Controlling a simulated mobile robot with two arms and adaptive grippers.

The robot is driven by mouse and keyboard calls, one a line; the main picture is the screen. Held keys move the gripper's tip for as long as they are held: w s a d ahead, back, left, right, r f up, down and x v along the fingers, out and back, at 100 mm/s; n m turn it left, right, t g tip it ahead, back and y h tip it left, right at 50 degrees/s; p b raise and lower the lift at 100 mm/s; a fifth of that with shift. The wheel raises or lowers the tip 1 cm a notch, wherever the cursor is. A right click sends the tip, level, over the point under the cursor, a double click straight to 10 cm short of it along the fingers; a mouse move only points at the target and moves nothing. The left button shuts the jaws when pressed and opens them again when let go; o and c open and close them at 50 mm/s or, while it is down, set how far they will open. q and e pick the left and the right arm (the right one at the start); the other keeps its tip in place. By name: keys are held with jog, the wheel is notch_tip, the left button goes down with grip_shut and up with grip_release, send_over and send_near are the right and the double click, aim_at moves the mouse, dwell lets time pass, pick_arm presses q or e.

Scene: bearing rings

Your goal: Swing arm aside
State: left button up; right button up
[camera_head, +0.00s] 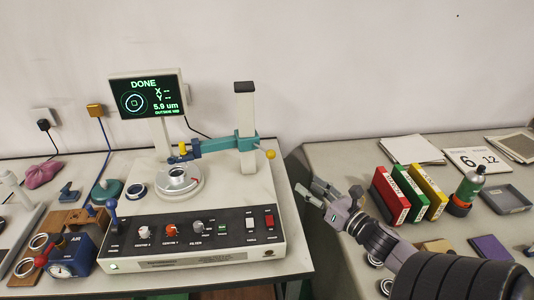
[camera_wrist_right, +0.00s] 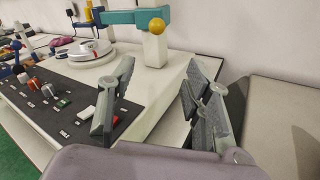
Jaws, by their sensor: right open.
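The measuring machine (camera_head: 265,215) stands on the left table with a teal swing arm (camera_head: 218,145) on its upright column (camera_head: 246,110). The arm reaches left from the column, and its blue and yellow probe end (camera_head: 181,152) is over the round turntable (camera_head: 179,181). A yellow ball knob (camera_head: 270,154) sticks out at the arm's right end; it also shows in the right wrist view (camera_wrist_right: 157,26). My right gripper (camera_head: 316,192) is open and empty, right of the machine and apart from the knob. Its two fingers show in the wrist view (camera_wrist_right: 152,100). My left gripper is not in view.
A screen (camera_head: 147,96) reads DONE and 5.9 um. The control panel (camera_head: 190,236) lies along the machine's front. Red, green and yellow binders (camera_head: 408,193) and a green bottle (camera_head: 468,187) stand on the right table. A gap separates the tables.

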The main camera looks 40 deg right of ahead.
aim_at(274, 157)
jog(key=shift+n+y, duration=0.3)
jog(key=shift+n, duration=0.4)
jog(key=w+p, duration=0.1)
jog(key=w, duration=0.4)
jog(key=w+p, duration=0.1)
jog(key=w, duration=0.5)
jog(key=w+r+p, duration=0.1)
jog(key=w, duration=0.5)
jog(key=shift+w+d, duration=0.1)
jog(key=shift+w, duration=0.15)
jog(key=shift+c, duration=0.3)
grip_shut()
